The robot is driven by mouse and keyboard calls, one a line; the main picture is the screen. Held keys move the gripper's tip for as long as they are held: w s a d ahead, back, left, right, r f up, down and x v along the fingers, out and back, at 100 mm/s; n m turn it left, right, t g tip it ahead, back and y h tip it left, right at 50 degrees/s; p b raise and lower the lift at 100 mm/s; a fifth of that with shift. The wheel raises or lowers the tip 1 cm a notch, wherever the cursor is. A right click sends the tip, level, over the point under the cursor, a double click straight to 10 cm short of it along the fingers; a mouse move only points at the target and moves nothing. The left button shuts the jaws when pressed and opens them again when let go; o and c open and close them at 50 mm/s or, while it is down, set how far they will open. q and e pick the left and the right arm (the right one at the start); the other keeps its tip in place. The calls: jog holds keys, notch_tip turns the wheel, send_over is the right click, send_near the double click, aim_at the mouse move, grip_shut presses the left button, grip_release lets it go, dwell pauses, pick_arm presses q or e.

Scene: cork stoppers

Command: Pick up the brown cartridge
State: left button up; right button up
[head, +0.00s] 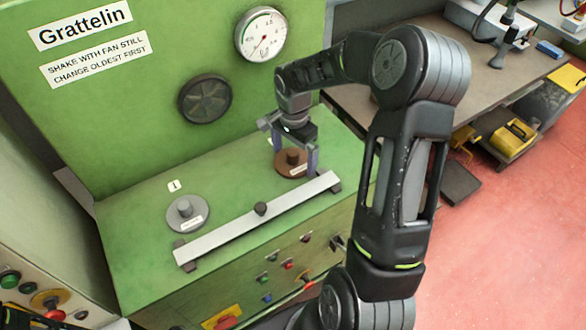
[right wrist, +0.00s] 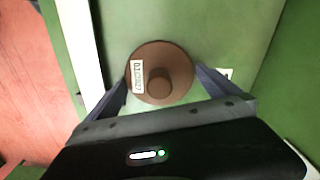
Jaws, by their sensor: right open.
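The brown cartridge (head: 290,165) is a round disc with a raised knob and a white label. It sits on the green machine top, behind the right part of the pale bar. In the right wrist view the cartridge (right wrist: 160,72) lies just ahead of the open fingers (right wrist: 165,85), and nothing is held. I cannot tell whether the fingers touch it. My left gripper does not show clearly.
A grey cartridge (head: 187,213) sits left on the machine top, near a tag marked 1. A pale bar (head: 258,218) with a dark knob runs along the front. A gauge (head: 260,34) and fan (head: 205,99) are on the back panel. A workbench (head: 420,75) stands right.

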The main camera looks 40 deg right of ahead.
jog(key=c, duration=1.8)
jog(key=shift+o, duration=0.2)
jog(key=shift+r, duration=0.2)
notch_tip(320, 180, up, 18)
jog(key=b, duration=0.1)
jog(key=shift+f, duration=0.15)
